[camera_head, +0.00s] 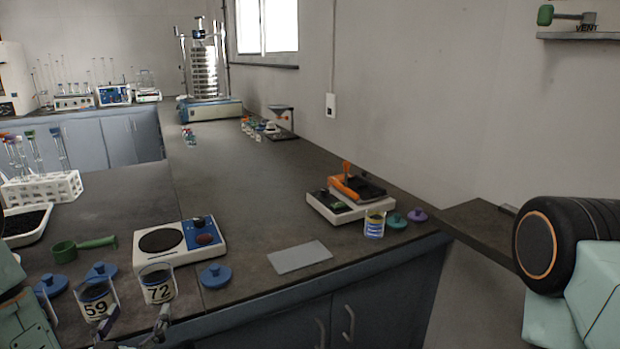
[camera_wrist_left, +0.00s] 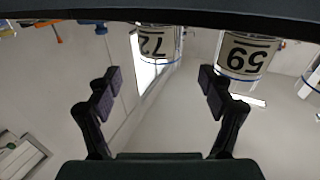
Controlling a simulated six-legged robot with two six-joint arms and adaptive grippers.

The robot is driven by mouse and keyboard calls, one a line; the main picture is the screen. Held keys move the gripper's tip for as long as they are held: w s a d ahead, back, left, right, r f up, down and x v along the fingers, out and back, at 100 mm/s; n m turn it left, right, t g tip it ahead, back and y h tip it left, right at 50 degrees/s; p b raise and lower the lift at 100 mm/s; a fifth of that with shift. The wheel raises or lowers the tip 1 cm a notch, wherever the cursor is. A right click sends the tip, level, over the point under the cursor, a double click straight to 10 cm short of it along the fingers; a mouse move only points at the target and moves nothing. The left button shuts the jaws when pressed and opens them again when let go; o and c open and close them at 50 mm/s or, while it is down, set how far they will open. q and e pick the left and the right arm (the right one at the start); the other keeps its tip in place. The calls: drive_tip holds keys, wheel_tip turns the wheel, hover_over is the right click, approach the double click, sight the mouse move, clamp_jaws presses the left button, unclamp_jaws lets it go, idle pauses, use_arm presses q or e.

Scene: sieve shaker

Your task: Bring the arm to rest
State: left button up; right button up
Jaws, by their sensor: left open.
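My left gripper (camera_wrist_left: 155,88) is open, with a clear gap between its two dark fingers in the left wrist view. In the head view the left gripper (camera_head: 130,338) shows only in part at the bottom edge, just in front of the jars marked 59 (camera_head: 97,300) and 72 (camera_head: 158,285). Nothing is between its fingers. In the wrist view jar 72 (camera_wrist_left: 157,43) and jar 59 (camera_wrist_left: 247,55) appear upside down beyond the fingers. A teal arm part of mine shows at the right edge of the head view; no right gripper shows.
A hotplate (camera_head: 181,243), a blue lid (camera_head: 215,275) and a green scoop (camera_head: 83,246) lie near the jars. A grey mat (camera_head: 299,257) and a scale (camera_head: 348,207) are farther right. A sieve shaker (camera_head: 206,75) stands at the back. The middle of the bench (camera_head: 240,185) is clear.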

sight(160, 263)
use_arm(q)
drive_tip(key=w, duration=0.3)
drive_tip(key=w+a+b, duration=0.1)
drive_tip(key=w, duration=0.2)
drive_tip(key=w+b, duration=0.1)
drive_tip(key=w, duration=0.3)
drive_tip(key=shift+a, duration=0.25)
drive_tip(key=shift+w+f, duration=0.2)
drive_tip(key=shift+r+p, duration=0.4)
drive_tip(key=shift+r, duration=0.55)
drive_tip(key=shift+s+r, duration=0.1)
drive_tip(key=shift+r, duration=0.15)
drive_tip(key=shift+f, duration=0.15)
